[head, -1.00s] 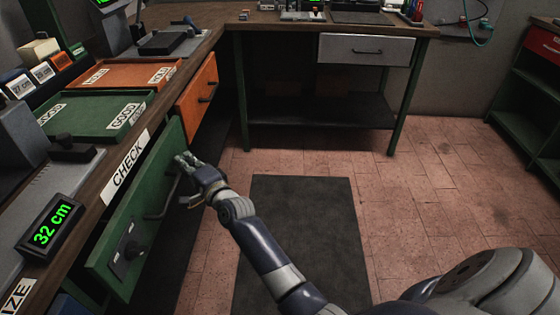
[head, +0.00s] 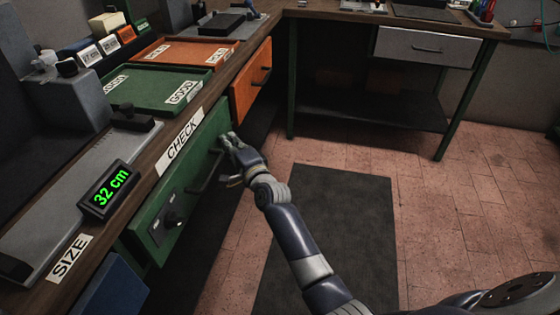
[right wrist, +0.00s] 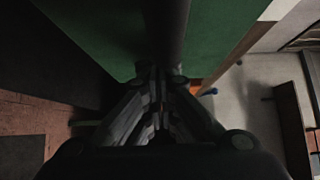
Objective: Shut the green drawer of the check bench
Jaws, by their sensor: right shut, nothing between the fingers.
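The green drawer (head: 158,208) is under the bench edge with the CHECK label (head: 183,140) in the head view. Its front looks close to the bench edge; I cannot tell whether it is fully flush. It has a dark bar handle (head: 207,172) and a dark plate with a knob. My right gripper (head: 228,143) is shut and empty, at the far end of the drawer front near the handle. In the right wrist view the green front (right wrist: 95,35) lies just ahead of the fingers (right wrist: 160,85); contact is unclear. My left gripper is out of view.
An orange drawer (head: 250,80) stands out beyond the green one. A green tray (head: 150,88) and an orange tray (head: 165,53) lie on the bench. A 32 cm display (head: 108,190) sits nearer. A dark mat (head: 330,230) covers open floor at right.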

